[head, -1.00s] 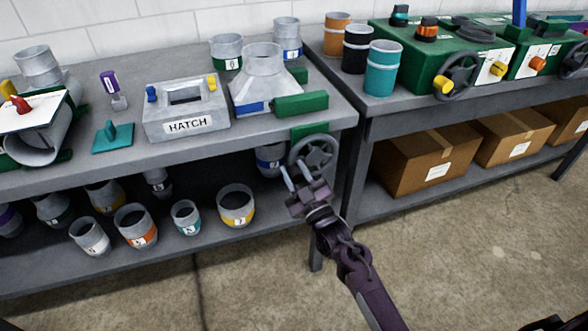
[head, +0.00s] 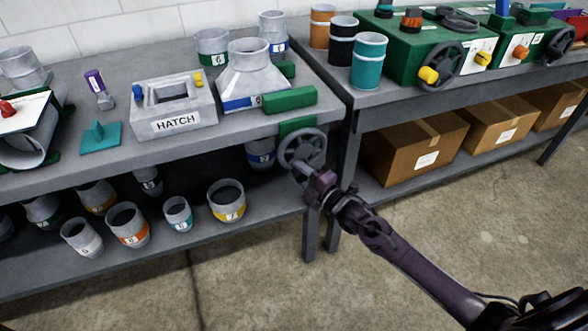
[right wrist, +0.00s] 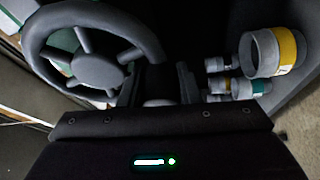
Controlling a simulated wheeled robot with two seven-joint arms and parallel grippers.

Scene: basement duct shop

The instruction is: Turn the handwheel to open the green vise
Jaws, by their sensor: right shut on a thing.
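The green vise (head: 290,99) is mounted at the front right corner of the left bench, with green blocks above and below the bench edge. A flared grey duct fitting (head: 248,75) stands beside its green blocks. The grey spoked handwheel (head: 303,147) is at the vise's front, below the bench top; it also shows in the right wrist view (right wrist: 97,70). My right gripper (head: 301,172) is shut on the lower part of the handwheel; in the right wrist view the fingers (right wrist: 157,85) hide the exact contact. My left gripper is out of view.
A HATCH box (head: 175,118) and a teal tool (head: 100,137) lie on the bench. Several round duct pieces fill the lower shelf (head: 270,198). The right bench (head: 385,100) has green machines with other handwheels. The floor in front is clear.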

